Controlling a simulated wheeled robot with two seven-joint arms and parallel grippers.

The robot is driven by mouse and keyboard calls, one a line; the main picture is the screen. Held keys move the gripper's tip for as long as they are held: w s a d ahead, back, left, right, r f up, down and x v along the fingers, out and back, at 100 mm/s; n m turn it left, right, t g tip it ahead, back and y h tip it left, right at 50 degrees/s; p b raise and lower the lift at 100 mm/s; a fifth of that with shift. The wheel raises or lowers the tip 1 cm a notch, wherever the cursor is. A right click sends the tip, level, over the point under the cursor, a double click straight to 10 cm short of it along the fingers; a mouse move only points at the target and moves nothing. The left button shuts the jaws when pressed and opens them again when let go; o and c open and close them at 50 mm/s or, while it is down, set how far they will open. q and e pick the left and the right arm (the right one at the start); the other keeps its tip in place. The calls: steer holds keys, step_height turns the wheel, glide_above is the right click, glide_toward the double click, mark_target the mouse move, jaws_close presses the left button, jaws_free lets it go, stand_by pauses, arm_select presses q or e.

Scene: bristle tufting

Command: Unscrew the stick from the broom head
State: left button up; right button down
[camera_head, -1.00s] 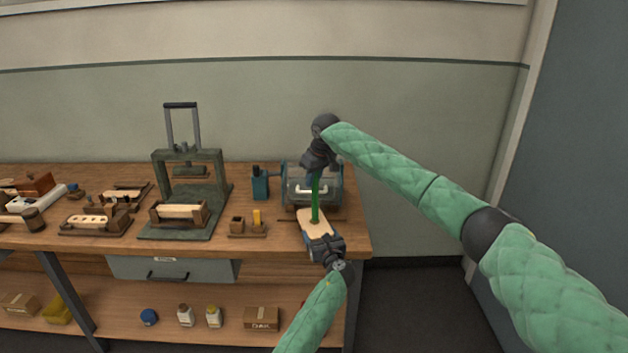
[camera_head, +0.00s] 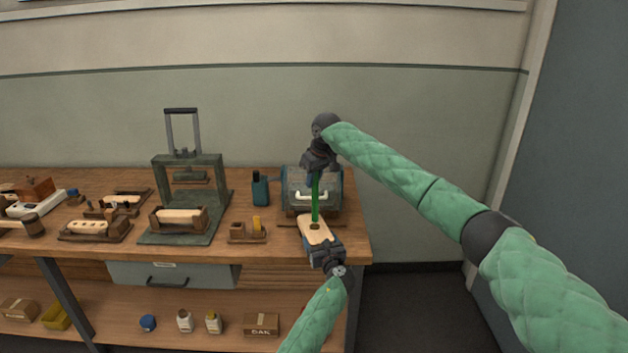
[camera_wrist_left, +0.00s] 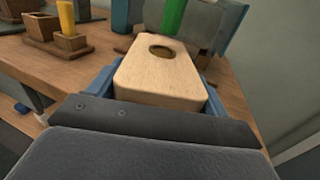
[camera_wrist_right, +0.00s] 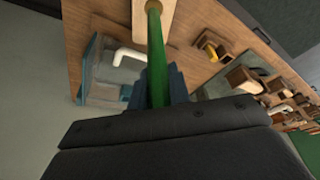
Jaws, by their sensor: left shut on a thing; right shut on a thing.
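The broom head (camera_head: 316,234) is a pale wooden block with rounded corners. My left gripper (camera_head: 322,250) is shut on its near end and holds it at the bench's front right. In the left wrist view the block (camera_wrist_left: 158,80) shows an open round hole (camera_wrist_left: 161,51). The green stick (camera_head: 315,200) stands roughly upright, with my right gripper (camera_head: 318,168) shut on its upper part. The stick's lower end (camera_wrist_left: 174,15) is out of the hole, apart from the block. In the right wrist view the stick (camera_wrist_right: 156,55) runs toward the block (camera_wrist_right: 140,10).
A teal machine with a clear cover and white handle (camera_head: 322,193) stands right behind the stick. A green press (camera_head: 188,195) and small wooden fixtures (camera_head: 247,230) are to the left. The bench's right edge (camera_head: 365,240) is close by.

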steer(key=shift+r, duration=2)
arm_select(q)
steer(key=o, duration=1.9)
